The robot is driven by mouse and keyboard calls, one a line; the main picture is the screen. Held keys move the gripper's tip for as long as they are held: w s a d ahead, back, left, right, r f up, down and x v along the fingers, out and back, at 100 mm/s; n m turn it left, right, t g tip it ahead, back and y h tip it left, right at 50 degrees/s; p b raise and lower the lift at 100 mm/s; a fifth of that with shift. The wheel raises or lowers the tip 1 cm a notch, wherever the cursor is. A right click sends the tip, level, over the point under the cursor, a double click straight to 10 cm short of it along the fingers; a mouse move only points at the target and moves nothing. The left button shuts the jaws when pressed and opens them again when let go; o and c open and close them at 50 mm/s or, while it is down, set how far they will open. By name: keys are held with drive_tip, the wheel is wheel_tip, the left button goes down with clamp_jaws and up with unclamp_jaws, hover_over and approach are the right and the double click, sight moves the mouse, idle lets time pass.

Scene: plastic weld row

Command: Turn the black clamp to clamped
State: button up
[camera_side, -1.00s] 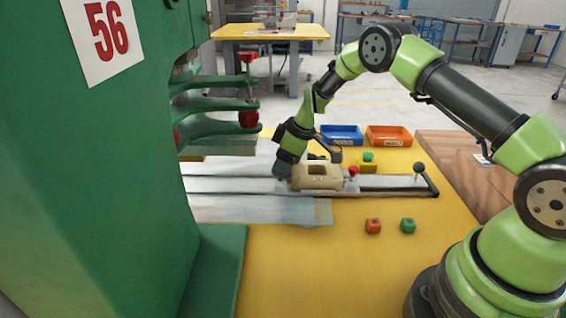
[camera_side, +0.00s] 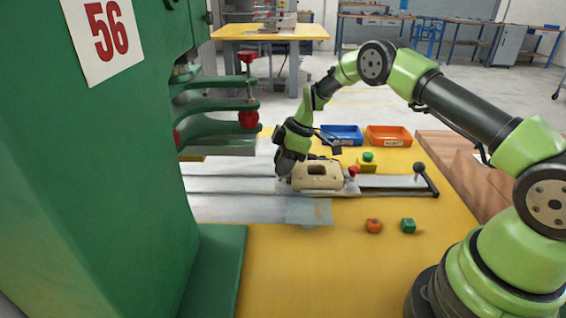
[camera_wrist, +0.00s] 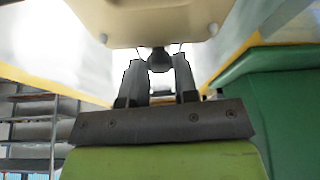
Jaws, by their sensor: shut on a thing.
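A beige housing (camera_side: 318,176) sits on a metal rail on the yellow table. My gripper (camera_side: 287,176) is low at the housing's left end, pointing down. In the wrist view, my gripper (camera_wrist: 157,66) has its two fingers on either side of a small dark rounded piece, which I take for the black clamp (camera_wrist: 159,58). It projects from the edge of the beige housing (camera_wrist: 150,20). The fingers are shut on it. In the side view my gripper hides this piece, so I cannot tell its turn angle.
A black lever with a ball knob (camera_side: 419,168) stands at the rail's right end. A red knob (camera_side: 353,171) is beside the housing. Blue (camera_side: 343,134) and orange (camera_side: 389,136) bins stand behind. A green machine (camera_side: 110,200) fills the left. The front table is mostly clear.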

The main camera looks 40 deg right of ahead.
sight(298, 168)
drive_tip(key=shift+n, duration=0.4)
drive_tip(key=o, duration=0.9)
drive_tip(key=v, duration=1)
drive_tip(key=shift+w, duration=0.15)
